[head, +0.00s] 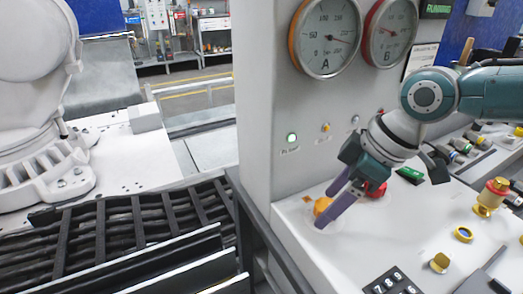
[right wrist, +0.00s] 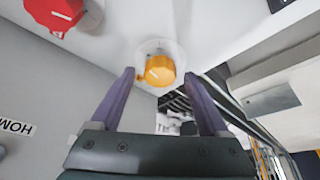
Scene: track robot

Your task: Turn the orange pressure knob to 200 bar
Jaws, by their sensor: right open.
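The orange knob (head: 322,206) sits on the white panel near its left edge. In the right wrist view the orange knob (right wrist: 160,70) shows a pale line on its face and a clear round dial plate around it. My right gripper (head: 325,207) is open, its two purple fingers on either side of the knob; in the right wrist view a gap shows beside each fingertip, and I cannot tell if either touches. The orange-rimmed gauge A (head: 325,38) has a dark needle toward the lower right; its exact reading is too small to tell. My left gripper is out of view.
A red knob (head: 377,190) stands close behind my right gripper. The red-rimmed gauge B (head: 391,32) is beside gauge A. A keypad (head: 391,283), a yellow knob (head: 440,262) and a brass fitting (head: 491,196) are on the panel to the right. A dark cable track (head: 120,235) runs at left.

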